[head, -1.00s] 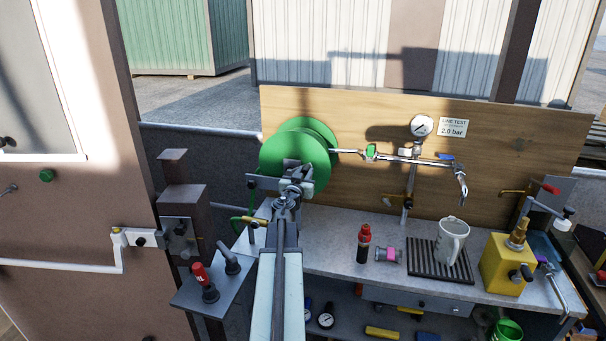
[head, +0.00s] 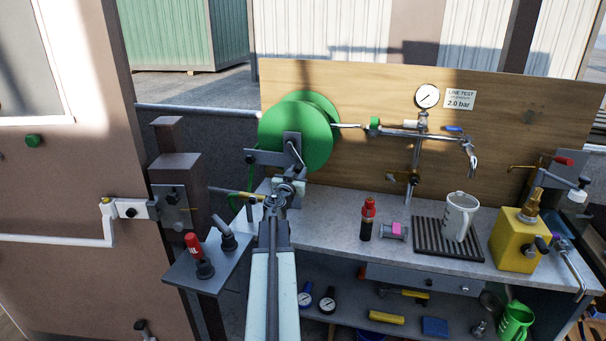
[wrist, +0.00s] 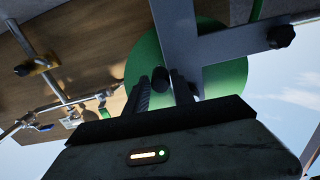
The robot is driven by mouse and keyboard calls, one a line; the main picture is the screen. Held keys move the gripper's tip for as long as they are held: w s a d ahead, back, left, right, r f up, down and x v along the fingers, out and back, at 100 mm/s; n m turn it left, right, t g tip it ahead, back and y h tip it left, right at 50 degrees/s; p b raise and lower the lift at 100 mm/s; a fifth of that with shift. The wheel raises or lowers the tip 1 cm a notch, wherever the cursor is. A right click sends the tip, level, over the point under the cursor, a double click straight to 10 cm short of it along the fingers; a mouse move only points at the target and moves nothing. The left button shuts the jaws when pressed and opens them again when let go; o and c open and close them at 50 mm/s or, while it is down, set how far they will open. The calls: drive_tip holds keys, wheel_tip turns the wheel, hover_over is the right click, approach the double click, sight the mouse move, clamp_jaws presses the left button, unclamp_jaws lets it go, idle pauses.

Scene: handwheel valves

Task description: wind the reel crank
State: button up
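The green reel (head: 318,132) is mounted before the wooden board, with a grey bracket plate (head: 292,146) and a thin crank rod in front of it. A grey bar reaches left from the plate to a dark knob (head: 249,160). My gripper (head: 287,186) is just below the plate, its fingers small and partly hidden by my arm. In the wrist view my gripper (wrist: 162,92) points up towards the reel (wrist: 222,82), fingers apart. A dark round grip (wrist: 160,76) appears between the fingertips; contact cannot be told. Another dark knob (wrist: 281,36) is on the bar.
The bench to the right holds a red-capped bottle (head: 367,218), a mug (head: 459,214) on a drain tray (head: 424,247) and a yellow block (head: 512,250). A pipe with a gauge (head: 428,96) crosses the board.

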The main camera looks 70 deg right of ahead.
drive_tip(key=shift+o, duration=0.9)
drive_tip(key=shift+s+r, duration=0.1)
drive_tip(key=a, duration=0.6)
drive_tip(key=shift+s, duration=0.15)
